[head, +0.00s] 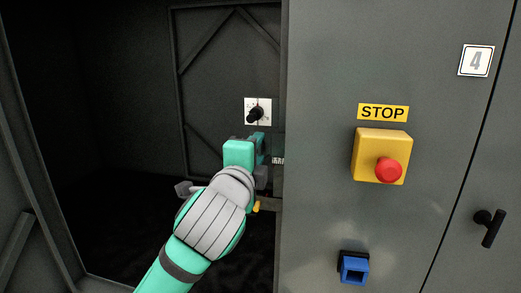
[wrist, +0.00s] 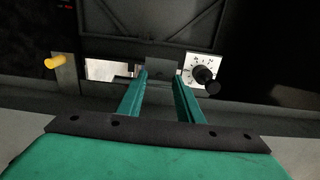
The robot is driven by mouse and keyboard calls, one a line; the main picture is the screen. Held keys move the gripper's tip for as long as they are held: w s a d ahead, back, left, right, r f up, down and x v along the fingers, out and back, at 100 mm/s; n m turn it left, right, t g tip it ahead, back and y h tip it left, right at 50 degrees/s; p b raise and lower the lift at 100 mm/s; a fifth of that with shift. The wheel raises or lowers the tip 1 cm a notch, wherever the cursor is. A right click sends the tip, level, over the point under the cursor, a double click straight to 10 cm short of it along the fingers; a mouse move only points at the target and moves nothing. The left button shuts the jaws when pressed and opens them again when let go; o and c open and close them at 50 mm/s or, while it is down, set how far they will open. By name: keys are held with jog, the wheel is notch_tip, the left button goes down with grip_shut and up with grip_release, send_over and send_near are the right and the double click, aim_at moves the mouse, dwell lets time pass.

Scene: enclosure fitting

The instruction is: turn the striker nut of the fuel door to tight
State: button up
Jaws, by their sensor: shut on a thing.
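My gripper (head: 259,140) reaches to the right edge of the dark opening in the head view. In the wrist view my gripper (wrist: 161,78) has its two teal fingers on either side of a small dark grey block (wrist: 160,76), and it is shut on it. The block sits where the striker nut would be; its outline is mostly hidden by the fingers, and I cannot read how far it is turned. In the head view my gripper and wrist hide it. I cannot tell the fuel door apart for sure.
A black knob (head: 254,115) on a white dial plate is close beyond the gripper; the knob (wrist: 205,80) is right of the fingers in the wrist view. A yellow peg (wrist: 57,62) is at left. A yellow STOP box (head: 368,155) and blue socket (head: 354,270) are on the right panel.

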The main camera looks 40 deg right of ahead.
jog(key=shift+s, duration=0.15)
jog(key=o, duration=1.1)
jog(key=shift+v, duration=5.45)
